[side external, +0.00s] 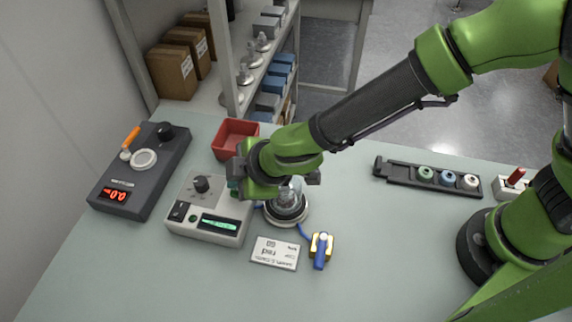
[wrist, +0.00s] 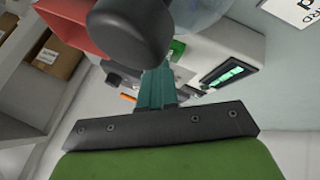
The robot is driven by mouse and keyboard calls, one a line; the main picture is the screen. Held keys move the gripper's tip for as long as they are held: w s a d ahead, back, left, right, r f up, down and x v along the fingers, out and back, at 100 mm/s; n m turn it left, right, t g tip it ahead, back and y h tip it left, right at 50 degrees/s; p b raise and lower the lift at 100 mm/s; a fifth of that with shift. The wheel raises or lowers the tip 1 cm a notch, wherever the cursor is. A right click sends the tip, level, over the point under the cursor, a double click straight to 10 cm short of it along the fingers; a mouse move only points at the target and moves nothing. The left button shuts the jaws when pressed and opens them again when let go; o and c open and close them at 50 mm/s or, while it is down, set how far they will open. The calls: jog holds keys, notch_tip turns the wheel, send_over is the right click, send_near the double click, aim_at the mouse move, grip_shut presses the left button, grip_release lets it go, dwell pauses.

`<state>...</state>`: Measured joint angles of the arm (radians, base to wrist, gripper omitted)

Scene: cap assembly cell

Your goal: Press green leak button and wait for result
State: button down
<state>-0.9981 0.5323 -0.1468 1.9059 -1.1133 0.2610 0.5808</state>
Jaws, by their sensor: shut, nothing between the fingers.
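The pale grey tester box (side external: 182,228) sits on the bench left of centre, with a black knob, a small switch and a lit green display (side external: 219,224). Its display also shows in the wrist view (wrist: 222,75), but I cannot read it. The green button (wrist: 177,49) shows in the wrist view beside my fingers; in the side view my gripper hides it. My gripper (side external: 235,189) is shut and empty, its teal fingers over the back right of the box. I cannot tell whether the fingertips touch the button.
A round fixture with a clear dome (side external: 287,211) stands close right of the box. A red bin (side external: 234,137) is behind. A dark device with red digits (side external: 130,180) stands left. A white card (side external: 275,253) and a blue-handled valve (side external: 321,250) lie in front. A cap rack (side external: 400,177) is right.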

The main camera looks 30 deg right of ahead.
jog(key=shift+f, duration=0.45)
dwell(0.6)
jog(key=shift+r, duration=0.9)
jog(key=shift+r, duration=2.5)
